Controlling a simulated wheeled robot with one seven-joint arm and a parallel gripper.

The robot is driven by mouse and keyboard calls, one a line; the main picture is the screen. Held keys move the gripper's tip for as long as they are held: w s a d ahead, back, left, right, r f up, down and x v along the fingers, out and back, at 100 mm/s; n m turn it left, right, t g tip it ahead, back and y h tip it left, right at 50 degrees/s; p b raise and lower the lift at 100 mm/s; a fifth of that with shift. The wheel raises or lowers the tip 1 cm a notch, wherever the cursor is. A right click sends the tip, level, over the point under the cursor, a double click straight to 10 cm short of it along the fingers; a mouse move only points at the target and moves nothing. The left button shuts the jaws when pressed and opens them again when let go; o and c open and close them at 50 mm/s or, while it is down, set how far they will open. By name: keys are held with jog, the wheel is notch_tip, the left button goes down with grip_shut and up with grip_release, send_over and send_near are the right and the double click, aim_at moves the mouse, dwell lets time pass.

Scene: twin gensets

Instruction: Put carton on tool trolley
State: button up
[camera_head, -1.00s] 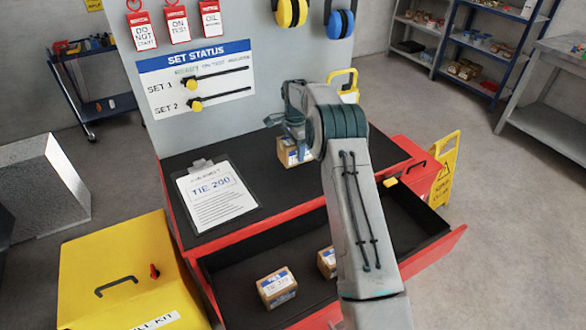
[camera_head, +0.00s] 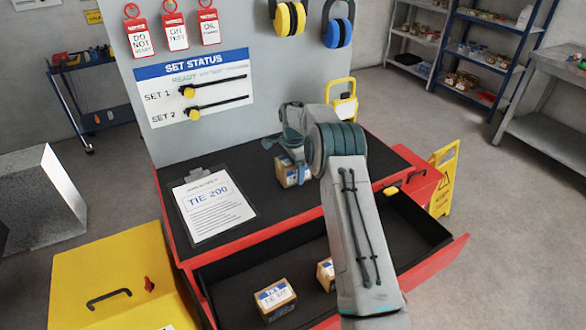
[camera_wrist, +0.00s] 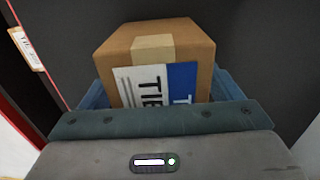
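The carton (camera_head: 293,172) is a brown box with a white and blue label. It is at the black top of the red tool trolley (camera_head: 270,205), towards the back; I cannot tell whether its base touches the top. In the wrist view the carton (camera_wrist: 157,62) sits between the two blue fingers, its label partly reading "TIE". My gripper (camera_head: 290,150) is shut on it from above; the fingers partly hide its sides.
The trolley's drawer (camera_head: 400,235) is open, with two similar cartons (camera_head: 275,298) (camera_head: 326,272) inside. A clipboard (camera_head: 212,205) lies on the top at left. A status board (camera_head: 195,90) stands behind. A yellow case (camera_head: 120,275) is at left, a yellow floor sign (camera_head: 445,180) at right.

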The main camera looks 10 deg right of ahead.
notch_tip(320, 180, up, 12)
jog(key=shift+r+b, duration=0.2)
jog(key=shift+b, duration=0.3)
jog(key=s+r+n+t, duration=0.1)
jog(key=s+r+n, duration=0.3)
jog(key=s+r, duration=0.45)
jog(key=s+r+n+t, duration=0.1)
jog(key=s+r+n, duration=0.3)
jog(key=s, duration=0.7)
jog(key=s+f+n, duration=0.2)
jog(key=s+n, duration=0.1)
jog(key=s, duration=0.9)
jog(key=s+f+n+t, duration=0.1)
jog(key=s+f+n, duration=0.2)
jog(key=s, duration=1)
jog(key=shift+s+f+n, duration=0.25)
jog(key=shift+s+n, duration=0.05)
jog(key=shift+d, duration=0.1)
